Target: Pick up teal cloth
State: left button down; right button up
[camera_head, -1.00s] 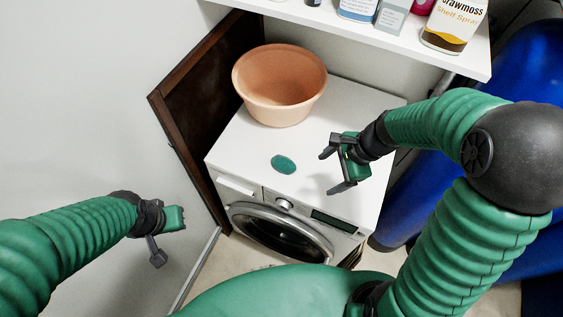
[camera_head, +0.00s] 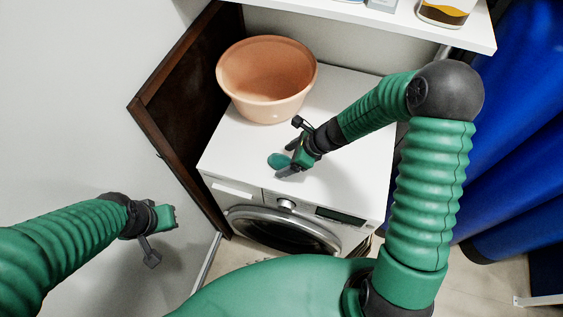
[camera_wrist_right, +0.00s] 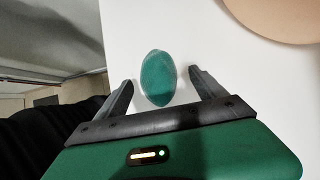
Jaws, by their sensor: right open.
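The teal cloth (camera_head: 278,160) is a small oval lying flat on the white top of the washing machine, near its front edge. My right gripper (camera_head: 287,161) is over it, open, and partly covers it in the head view. In the right wrist view the cloth (camera_wrist_right: 158,78) shows between the two open fingers of my right gripper (camera_wrist_right: 160,86), with a gap on each side. My left gripper (camera_head: 160,238) hangs at the left, away from the machine, and holds nothing that I can see.
A peach basin (camera_head: 265,80) stands at the back left of the washing machine (camera_head: 345,100); its rim shows in the wrist view. A dark brown wooden panel (camera_head: 172,105) borders the left side. A white shelf (camera_head: 370,22) with bottles hangs above. Blue drapery (camera_head: 510,140) is at the right.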

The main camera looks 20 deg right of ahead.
jog(key=shift+w+a+f, duration=0.15)
jog(key=shift+a+f, duration=0.15)
jog(key=shift+f, duration=0.1)
jog(key=c, duration=1.4)
jog(key=shift+r, duration=0.5)
jog(key=shift+s+d+r, duration=0.1)
jog(key=shift+s+r, duration=0.05)
jog(key=shift+r, duration=0.5)
jog(key=shift+s+d+r, duration=0.1)
jog(key=shift+s+r, duration=0.05)
jog(key=shift+r, duration=0.45)
jog(key=s+d+b, duration=0.1)
jog(key=s, duration=0.3)
jog(key=s+d+b, duration=0.1)
jog(key=s+d, duration=0.1)
jog(key=s, duration=0.3)
jog(key=s+d+r, duration=0.1)
jog(key=s+d, duration=0.1)
jog(key=s, duration=0.2)
jog(key=shift+s+r+b, duration=0.1)
jog(key=shift+s+b, duration=0.15)
jog(key=shift+b, duration=0.15)
jog(key=shift+s+d+r, duration=0.1)
jog(key=shift+s+r, duration=0.1)
jog(key=shift+s, duration=0.25)
